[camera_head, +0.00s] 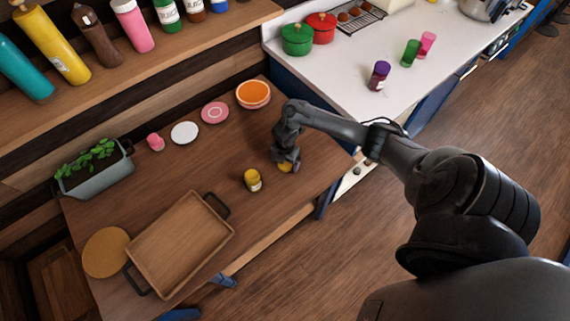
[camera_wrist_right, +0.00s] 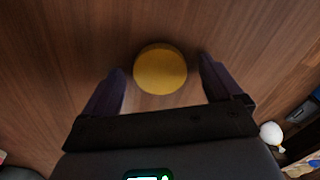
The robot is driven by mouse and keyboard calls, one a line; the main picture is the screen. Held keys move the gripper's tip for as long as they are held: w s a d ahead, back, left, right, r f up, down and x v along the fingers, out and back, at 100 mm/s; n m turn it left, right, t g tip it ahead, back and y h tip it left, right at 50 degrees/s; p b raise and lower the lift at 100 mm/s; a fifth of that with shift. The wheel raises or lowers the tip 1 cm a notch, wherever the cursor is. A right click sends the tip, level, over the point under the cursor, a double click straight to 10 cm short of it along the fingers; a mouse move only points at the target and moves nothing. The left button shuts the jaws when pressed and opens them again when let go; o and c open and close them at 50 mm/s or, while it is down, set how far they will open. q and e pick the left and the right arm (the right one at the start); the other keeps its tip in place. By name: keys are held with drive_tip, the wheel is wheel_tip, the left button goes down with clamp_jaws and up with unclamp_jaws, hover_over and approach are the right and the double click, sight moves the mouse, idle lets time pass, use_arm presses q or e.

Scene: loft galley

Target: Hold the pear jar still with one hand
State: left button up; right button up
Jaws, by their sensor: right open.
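A small jar with a yellow lid (camera_head: 253,180) stands upright on the wooden table, left of my right gripper. Another yellow thing (camera_head: 285,167) shows partly under my right gripper (camera_head: 289,163); the gripper hides most of it. In the right wrist view a round yellow lid (camera_wrist_right: 160,69) sits between the two dark fingers of the right gripper (camera_wrist_right: 163,85). The fingers are open, with gaps on both sides of the lid. I cannot tell which yellow-topped thing is the pear jar. My left gripper is not in view.
A wooden tray with dark handles (camera_head: 180,245) and a round board (camera_head: 105,252) lie at the table's left. An orange bowl (camera_head: 253,94), pink plate (camera_head: 215,112), white plate (camera_head: 184,133) and planter (camera_head: 97,175) line the back. The table's front edge is close to the gripper.

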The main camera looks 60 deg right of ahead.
sight(285, 163)
drive_tip(key=c, duration=1.1)
drive_tip(key=shift+r, duration=0.1)
drive_tip(key=shift+r, duration=0.4)
wheel_tip(285, 163, up, 4)
drive_tip(key=shift+f+p, duration=0.15)
drive_tip(key=shift+p, duration=0.6)
drive_tip(key=s+d+r, duration=0.1)
drive_tip(key=s+r, duration=0.1)
drive_tip(key=s, duration=0.1)
drive_tip(key=s+d+r+p, duration=0.1)
drive_tip(key=s+d+r, duration=0.1)
drive_tip(key=s, duration=0.2)
drive_tip(key=s+d+r, duration=0.2)
drive_tip(key=s, duration=0.1)
drive_tip(key=shift+s+d+r+p, duration=0.15)
drive_tip(key=shift+p, duration=0.15)
